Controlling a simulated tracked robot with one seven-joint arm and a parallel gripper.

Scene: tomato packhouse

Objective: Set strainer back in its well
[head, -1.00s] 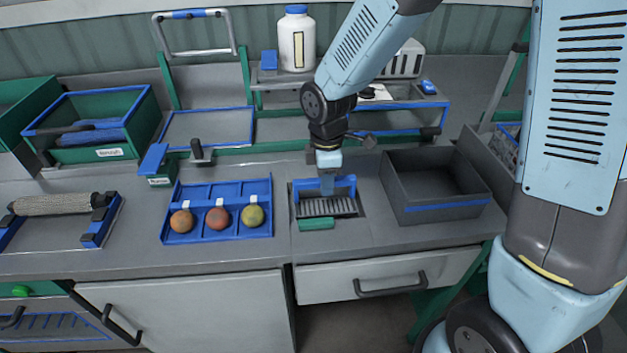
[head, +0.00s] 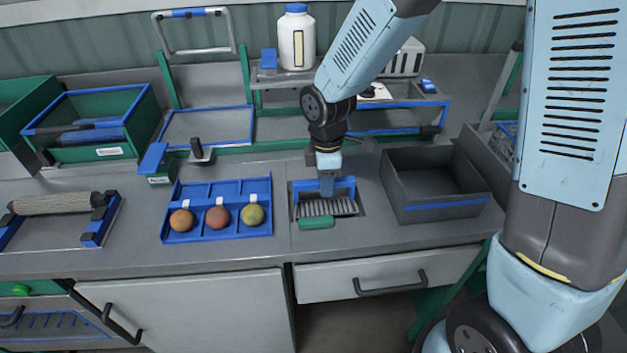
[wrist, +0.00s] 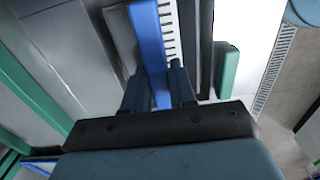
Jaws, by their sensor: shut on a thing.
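The strainer (head: 327,208) is a grey slatted piece with a blue upright handle along its back. In the head view it sits at the well (head: 361,211), a dark-edged rectangular opening in the worktop. I cannot tell whether it is fully seated. My gripper (head: 327,190) points down at the handle. In the wrist view my gripper (wrist: 158,85) has its two dark fingers on either side of the blue handle (wrist: 150,45), shut on it. The slats (wrist: 170,30) show beside the handle. The fingers hide part of the handle.
A green block (head: 316,222) lies at the well's front edge. A dark open bin (head: 443,207) stands close on the right. A blue tray (head: 178,236) with three round fruits is on the left. A white bottle (head: 297,40) stands on the shelf behind.

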